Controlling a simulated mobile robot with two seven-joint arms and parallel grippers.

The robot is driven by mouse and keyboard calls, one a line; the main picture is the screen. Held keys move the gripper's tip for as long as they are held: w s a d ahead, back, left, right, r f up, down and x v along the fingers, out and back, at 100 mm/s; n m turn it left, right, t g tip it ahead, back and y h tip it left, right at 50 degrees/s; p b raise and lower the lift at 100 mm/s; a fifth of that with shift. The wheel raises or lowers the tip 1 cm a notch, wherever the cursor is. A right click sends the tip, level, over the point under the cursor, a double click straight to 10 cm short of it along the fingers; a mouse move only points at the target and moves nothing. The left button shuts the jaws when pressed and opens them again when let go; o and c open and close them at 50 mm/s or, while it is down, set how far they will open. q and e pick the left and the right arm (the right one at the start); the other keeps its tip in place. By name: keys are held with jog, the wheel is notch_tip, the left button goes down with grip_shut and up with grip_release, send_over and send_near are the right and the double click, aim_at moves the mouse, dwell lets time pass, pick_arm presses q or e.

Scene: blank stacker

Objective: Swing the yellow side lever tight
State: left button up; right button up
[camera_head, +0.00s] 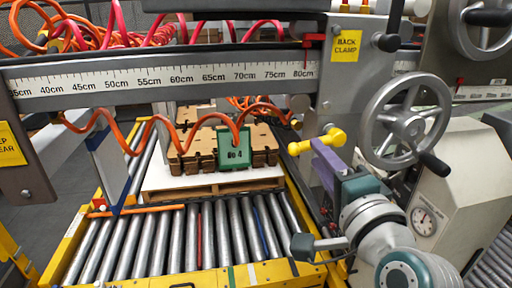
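The yellow side lever (304,146) sits on the side of the grey clamp housing, under the "BACK CLAMP" label. Its bar lies nearly level, with a rounded knob at the left and a hub at the right. My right gripper (321,152) reaches up from the lower right, its purple finger right below the lever's bar. Whether it touches the bar, and whether a second finger is hidden behind, I cannot tell. My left gripper is out of view.
A grey handwheel (402,120) with a black handle is close right of the lever. A ruler beam (170,80) crosses the view, with an orange coiled hose (150,122) below it. A stack of brown blanks (258,150) on a pallet stands behind, past the roller conveyor (180,240).

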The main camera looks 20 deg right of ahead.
jog(key=w+d+f+n+b, duration=0.2)
jog(key=d+f+n+b, duration=0.3)
jog(key=n, duration=1.2)
jog(key=d+p+v, duration=0.1)
jog(key=p+v, duration=0.4)
jog(key=v, duration=0.3)
jog(key=shift+s+r, duration=0.4)
jog(key=shift+s, duration=0.1)
dwell(0.3)
